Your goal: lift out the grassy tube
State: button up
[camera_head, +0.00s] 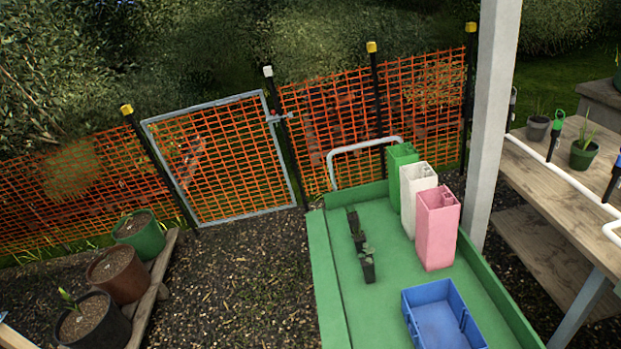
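Three tall square tubes stand upright in a row along the right side of a green tray table. The green tube (395,180) is farthest back and the grassy-coloured one. The white tube (408,210) stands in front of it and hides part of its lower right. The pink tube (437,240) is nearest and overlaps the white one. Each shows an open-looking top with a small inner square at one corner. Small dark pots with seedlings (367,268) stand in a line left of the tubes. My gripper is not in view.
A blue bin (412,328) sits in front of the pink tube on the green tray (328,265). A pale post (494,120) rises right of the tubes. A grey hoop (340,152) stands behind. A wooden bench (545,185) is at right, potted plants (118,272) at left.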

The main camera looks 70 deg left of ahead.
aim_at(359, 238)
jog(key=u, duration=0.7)
jog(key=i, duration=0.1)
jog(key=u, duration=1.3)
jog(key=k, duration=1.45)
jog(key=z, duration=0.25)
jog(key=i, duration=1.3)
jog(key=u, duration=0.3)
